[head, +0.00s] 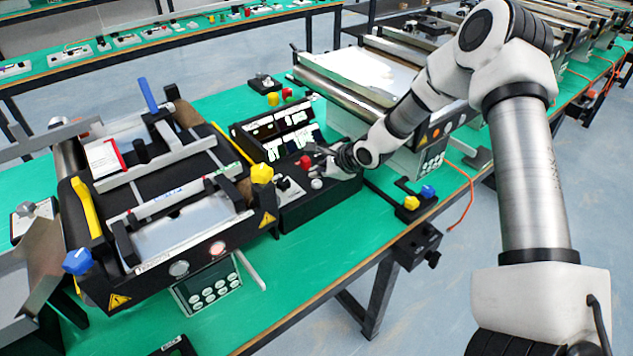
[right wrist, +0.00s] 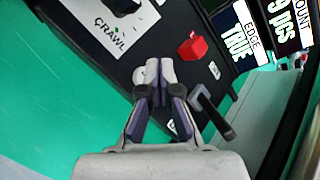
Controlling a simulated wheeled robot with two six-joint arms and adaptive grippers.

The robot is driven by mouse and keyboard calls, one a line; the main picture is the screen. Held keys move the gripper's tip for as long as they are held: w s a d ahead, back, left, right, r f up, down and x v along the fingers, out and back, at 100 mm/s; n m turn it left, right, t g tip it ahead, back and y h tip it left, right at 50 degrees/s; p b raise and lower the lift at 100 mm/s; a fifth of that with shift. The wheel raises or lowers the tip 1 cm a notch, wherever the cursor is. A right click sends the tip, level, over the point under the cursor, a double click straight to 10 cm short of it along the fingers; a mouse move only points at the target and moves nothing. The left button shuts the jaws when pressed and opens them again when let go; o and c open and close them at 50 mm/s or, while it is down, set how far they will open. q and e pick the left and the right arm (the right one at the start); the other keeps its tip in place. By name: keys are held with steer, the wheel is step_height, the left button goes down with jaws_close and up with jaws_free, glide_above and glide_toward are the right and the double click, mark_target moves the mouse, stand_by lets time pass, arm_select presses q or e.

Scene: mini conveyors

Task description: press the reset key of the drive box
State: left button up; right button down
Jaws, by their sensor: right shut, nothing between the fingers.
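The black drive box (head: 335,190) stands on the green bench right of the near conveyor. In the right wrist view its dark top (right wrist: 105,50) carries a white plate marked CRAWL (right wrist: 112,36) with a black knob, a red control (right wrist: 192,47) and a pale round key (right wrist: 139,75). I cannot read a reset label. My right gripper (head: 318,158) is over the box; in the right wrist view its fingertips (right wrist: 159,66) are together and empty, between the pale key and the red control. Whether they touch the box I cannot tell. My left gripper is out of view.
A display panel (head: 278,132) stands behind the box. A black lever (right wrist: 212,115) is close to my right fingers. The near conveyor (head: 165,200) is at the left, another conveyor (head: 360,70) behind at the right. Bare green bench (head: 320,238) lies in front of the box.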

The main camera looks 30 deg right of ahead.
mark_target(318, 183)
stand_by(0.4)
steer(key=shift+f, duration=0.45)
steer(key=shift+f+b, duration=0.45)
steer(key=shift+b, duration=0.15)
stand_by(0.3)
stand_by(0.3)
steer(key=shift+r+p, duration=0.75)
steer(key=shift+r, duration=0.15)
step_height(318, 183, up, 5)
steer(key=p, duration=0.4)
